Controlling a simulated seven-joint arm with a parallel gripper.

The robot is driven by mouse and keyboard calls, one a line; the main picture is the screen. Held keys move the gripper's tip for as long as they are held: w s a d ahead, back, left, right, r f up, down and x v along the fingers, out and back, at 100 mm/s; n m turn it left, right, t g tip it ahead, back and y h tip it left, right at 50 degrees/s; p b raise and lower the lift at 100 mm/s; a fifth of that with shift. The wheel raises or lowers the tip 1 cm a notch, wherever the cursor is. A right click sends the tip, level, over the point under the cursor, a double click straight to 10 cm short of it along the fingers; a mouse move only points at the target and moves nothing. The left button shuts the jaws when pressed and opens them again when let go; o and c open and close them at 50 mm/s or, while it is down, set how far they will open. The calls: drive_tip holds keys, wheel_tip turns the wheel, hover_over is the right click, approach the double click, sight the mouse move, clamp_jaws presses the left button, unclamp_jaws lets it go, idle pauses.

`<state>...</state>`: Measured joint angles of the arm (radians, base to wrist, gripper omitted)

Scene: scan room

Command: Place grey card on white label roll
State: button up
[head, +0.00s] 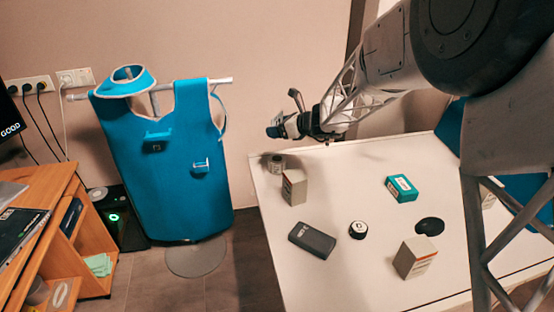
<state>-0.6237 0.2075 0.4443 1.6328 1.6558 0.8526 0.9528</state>
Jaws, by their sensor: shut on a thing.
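My gripper (284,127) is in the air above the far left corner of the table, pointing left. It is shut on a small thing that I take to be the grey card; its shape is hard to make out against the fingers.
A blue apron (175,190) hangs behind.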

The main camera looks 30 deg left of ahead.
hover_over(279, 159)
drive_tip(key=shift+f, duration=3.15)
drive_tip(key=shift+f, duration=1.85)
drive_tip(key=shift+f, duration=0.15)
drive_tip(key=o, duration=0.9)
